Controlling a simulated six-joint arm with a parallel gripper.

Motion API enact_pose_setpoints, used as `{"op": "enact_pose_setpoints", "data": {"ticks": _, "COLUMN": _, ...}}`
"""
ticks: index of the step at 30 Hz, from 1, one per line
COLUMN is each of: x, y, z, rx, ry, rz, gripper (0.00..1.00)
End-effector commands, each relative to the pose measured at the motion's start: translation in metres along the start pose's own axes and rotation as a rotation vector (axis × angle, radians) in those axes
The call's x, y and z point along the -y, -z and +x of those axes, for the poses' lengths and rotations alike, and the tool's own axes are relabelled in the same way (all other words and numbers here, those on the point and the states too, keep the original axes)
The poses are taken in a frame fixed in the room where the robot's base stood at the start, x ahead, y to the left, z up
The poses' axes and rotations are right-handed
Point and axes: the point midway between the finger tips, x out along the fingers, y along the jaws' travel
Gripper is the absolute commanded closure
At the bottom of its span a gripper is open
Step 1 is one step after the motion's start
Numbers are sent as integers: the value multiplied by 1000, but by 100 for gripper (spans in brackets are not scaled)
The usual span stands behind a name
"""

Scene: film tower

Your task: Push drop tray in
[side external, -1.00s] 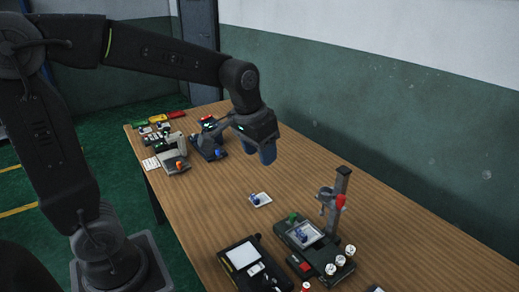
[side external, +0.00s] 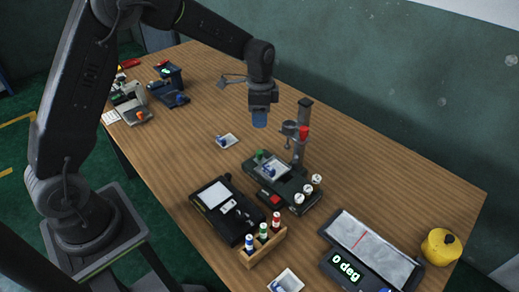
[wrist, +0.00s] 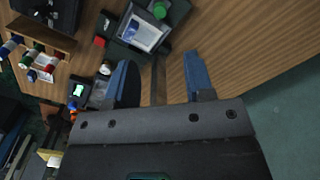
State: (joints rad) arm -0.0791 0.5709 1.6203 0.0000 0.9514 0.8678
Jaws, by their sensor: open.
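The film tower (side external: 301,125) stands upright at the table's middle, with a dark base (side external: 300,186) and a red part on its post. A pale tray-like square (side external: 271,168) holding a small blue item sits in the base beside a green knob (side external: 259,154); I cannot tell surely that it is the drop tray, or how far in it is. The square also shows in the wrist view (wrist: 143,33), beyond my blue fingers. My gripper (side external: 260,121) is open and empty, above the table behind and left of the post. The fingers (wrist: 158,78) are apart in the wrist view.
Several white-topped cylinders (side external: 308,189) stand at the base's right. A black device (side external: 224,208) and a wooden rack of bottles (side external: 263,246) lie in front. A small white dish (side external: 227,141) lies left. A "0 deg" panel (side external: 345,268) and yellow pot (side external: 441,246) are right.

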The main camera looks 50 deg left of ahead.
Motion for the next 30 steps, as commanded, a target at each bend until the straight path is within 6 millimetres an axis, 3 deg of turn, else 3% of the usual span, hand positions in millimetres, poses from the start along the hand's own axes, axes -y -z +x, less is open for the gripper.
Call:
{"op": "enact_pose_setpoints", "data": {"ticks": 18, "x": -1, "y": -1, "z": 110, "rx": 2, "ry": -2, "rz": -3, "gripper": 52}}
{"op": "enact_pose_setpoints", "data": {"ticks": 24, "x": -1, "y": -1, "z": 129, "rx": 1, "ry": 0, "rz": -3, "gripper": 52}}
{"op": "enact_pose_setpoints", "data": {"ticks": 30, "x": 0, "y": 0, "z": 132, "rx": -1, "ry": 2, "rz": -4, "gripper": 52}}
